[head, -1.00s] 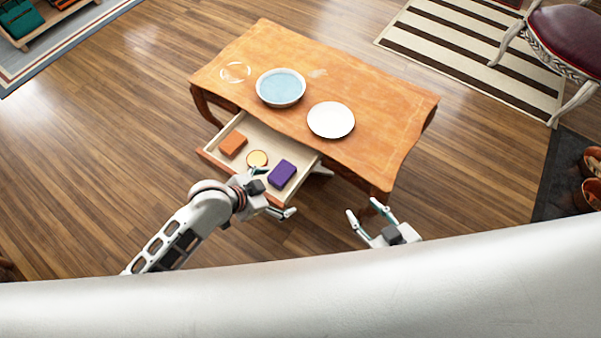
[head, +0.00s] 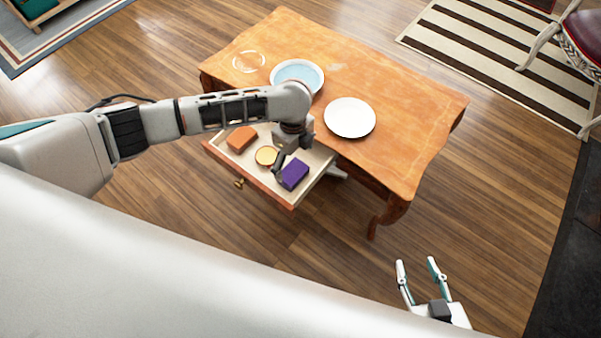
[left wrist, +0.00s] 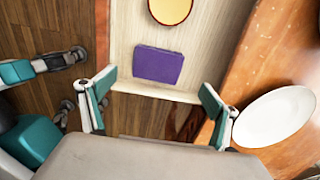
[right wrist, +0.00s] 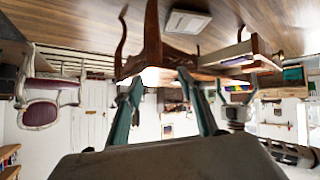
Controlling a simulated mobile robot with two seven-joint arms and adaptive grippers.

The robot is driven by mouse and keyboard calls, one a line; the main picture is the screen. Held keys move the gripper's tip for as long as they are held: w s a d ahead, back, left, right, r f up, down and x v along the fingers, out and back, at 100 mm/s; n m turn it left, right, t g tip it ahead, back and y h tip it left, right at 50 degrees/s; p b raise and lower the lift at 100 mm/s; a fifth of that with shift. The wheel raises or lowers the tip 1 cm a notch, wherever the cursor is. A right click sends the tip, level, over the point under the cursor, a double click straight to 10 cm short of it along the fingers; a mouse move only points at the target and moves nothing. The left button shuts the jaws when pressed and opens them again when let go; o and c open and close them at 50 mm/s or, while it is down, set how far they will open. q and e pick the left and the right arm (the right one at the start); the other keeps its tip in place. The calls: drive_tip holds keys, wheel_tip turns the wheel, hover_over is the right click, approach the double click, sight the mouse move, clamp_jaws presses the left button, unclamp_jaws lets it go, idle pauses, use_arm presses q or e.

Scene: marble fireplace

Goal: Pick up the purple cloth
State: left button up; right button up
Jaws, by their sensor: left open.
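The purple cloth (head: 295,174), a folded block, lies in the right part of the open drawer (head: 264,190). It also shows in the left wrist view (left wrist: 158,65), flat on the pale drawer floor. My left gripper (head: 293,158) is over the drawer, just above and beside the cloth, pointing down. Its fingers (left wrist: 155,100) are apart with nothing between them, and the cloth lies beyond the fingertips in that view. My right gripper (head: 418,264) is open and empty, over the floor in front of the table's right end.
An orange folded item (head: 241,138) and a round yellow-topped item (head: 266,156) share the drawer. On the wooden table (head: 400,150) stand a bowl of blue liquid (head: 298,72), a white plate (head: 350,118) and a clear glass ring (head: 249,61). The drawer walls surround the cloth.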

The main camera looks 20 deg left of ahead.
sight(295, 173)
use_arm(q)
drive_tip(key=f, duration=0.1)
drive_tip(key=f+b, duration=0.1)
drive_tip(key=f, duration=0.1)
drive_tip(key=shift+s, duration=0.2)
drive_tip(key=f+b, duration=0.1)
drive_tip(key=f, duration=0.1)
drive_tip(key=s+f, duration=0.1)
drive_tip(key=shift+d+f+b, duration=0.1)
drive_tip(key=shift+f+b, duration=0.25)
drive_tip(key=shift+b, duration=0.05)
drive_tip(key=shift+w+f, duration=0.35)
drive_tip(key=shift+r, duration=0.1)
drive_tip(key=c, duration=1.1)
drive_tip(key=shift+c, duration=0.2)
use_arm(e)
drive_tip(key=shift+w+a+r+y, duration=0.1)
drive_tip(key=shift+w+a+y, duration=0.1)
drive_tip(key=shift+a, duration=0.4)
drive_tip(key=shift+w+a+y, duration=0.1)
drive_tip(key=shift+a+y, duration=0.1)
drive_tip(key=shift+a, duration=0.35)
